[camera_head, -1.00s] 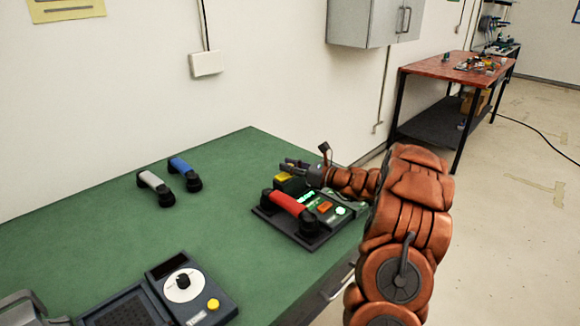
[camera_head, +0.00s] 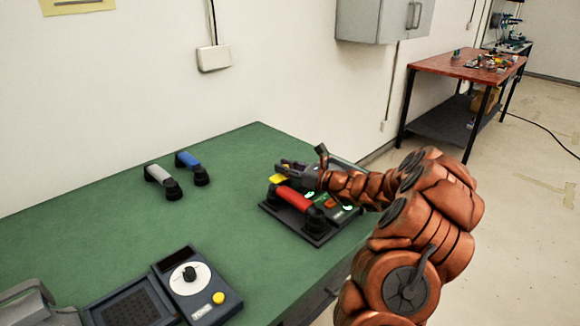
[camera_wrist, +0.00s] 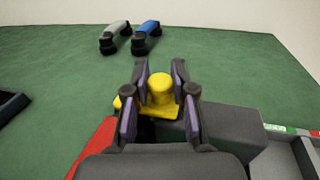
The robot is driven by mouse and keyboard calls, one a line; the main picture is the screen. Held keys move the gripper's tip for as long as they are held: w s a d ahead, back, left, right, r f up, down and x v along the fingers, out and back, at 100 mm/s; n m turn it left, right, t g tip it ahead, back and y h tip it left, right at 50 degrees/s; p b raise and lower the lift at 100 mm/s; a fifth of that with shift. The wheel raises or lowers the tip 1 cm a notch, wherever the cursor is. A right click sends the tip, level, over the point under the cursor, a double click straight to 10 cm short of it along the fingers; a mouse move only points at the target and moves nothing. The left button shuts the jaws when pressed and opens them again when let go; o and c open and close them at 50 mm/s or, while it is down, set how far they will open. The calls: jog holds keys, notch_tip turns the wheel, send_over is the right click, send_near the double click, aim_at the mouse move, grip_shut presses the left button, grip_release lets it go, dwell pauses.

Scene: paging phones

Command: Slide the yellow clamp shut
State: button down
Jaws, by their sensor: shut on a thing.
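The yellow clamp (camera_wrist: 159,88) is between the two fingers of my gripper (camera_wrist: 160,80) in the wrist view, and my gripper is shut on it. In the head view the yellow clamp (camera_head: 280,179) shows only in part beside my gripper (camera_head: 284,167), at the back left of a dark base unit (camera_head: 283,221). A red handset (camera_head: 295,200) lies on that unit in front of the clamp. My gripper and forearm hide part of the unit's back and right side, so the clamp's full position is hidden.
A grey handset (camera_head: 160,178) and a blue handset (camera_head: 190,163) rest on the green table (camera_head: 120,225) at the left. A dial box (camera_head: 197,285) with a yellow button stands at the front. The table between them is clear. The wall lies behind.

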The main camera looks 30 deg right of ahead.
jog(key=shift+a, duration=0.2)
jog(key=c, duration=0.9)
grip_release()
jog(key=shift+c, duration=0.2)
jog(key=shift+s, duration=0.1)
jog(key=v, duration=1.2)
